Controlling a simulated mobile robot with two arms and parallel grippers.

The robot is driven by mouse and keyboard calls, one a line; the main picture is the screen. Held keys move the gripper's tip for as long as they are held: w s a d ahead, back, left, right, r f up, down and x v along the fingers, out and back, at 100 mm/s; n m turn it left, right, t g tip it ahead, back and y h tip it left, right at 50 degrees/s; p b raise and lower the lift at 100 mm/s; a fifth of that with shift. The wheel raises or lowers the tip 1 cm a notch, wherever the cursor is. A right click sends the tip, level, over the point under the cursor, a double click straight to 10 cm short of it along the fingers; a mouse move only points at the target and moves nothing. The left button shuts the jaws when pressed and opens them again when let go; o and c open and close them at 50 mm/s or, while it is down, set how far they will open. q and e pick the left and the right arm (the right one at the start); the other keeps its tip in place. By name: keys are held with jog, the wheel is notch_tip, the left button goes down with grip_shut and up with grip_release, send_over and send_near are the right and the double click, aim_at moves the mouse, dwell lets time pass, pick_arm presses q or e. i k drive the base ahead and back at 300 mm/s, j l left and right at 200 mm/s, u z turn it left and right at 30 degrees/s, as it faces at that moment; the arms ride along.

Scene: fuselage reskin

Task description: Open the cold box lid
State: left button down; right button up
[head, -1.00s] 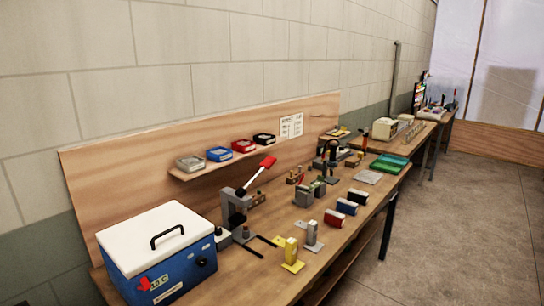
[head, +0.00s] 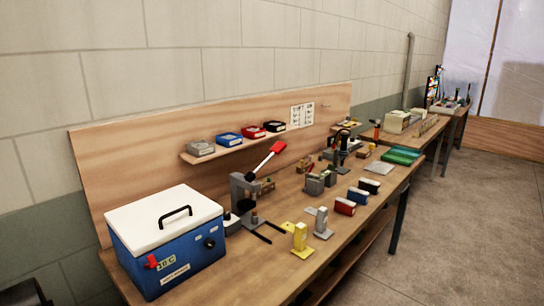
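The cold box (head: 190,262) is a blue chest at the near left end of the wooden workbench. Its white lid (head: 162,218) lies flat and closed on top, with a black bar handle (head: 175,215) standing up from it. The front has a red part (head: 152,262), a "30 C" label, a white label and a dark knob. No gripper shows clearly in the head view. A dark shape at the bottom left corner may be part of me, but I cannot tell.
A lever press (head: 245,195) with a red handle stands right beside the cold box. A shelf behind holds several small bins (head: 228,139). Yellow and grey stands (head: 300,238) and coloured blocks sit along the bench. The floor (head: 460,220) on the right is clear.

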aim_at(144, 226)
jog(key=l+u, duration=0.1)
jog(key=u, duration=0.9)
jog(key=i+l, duration=0.05)
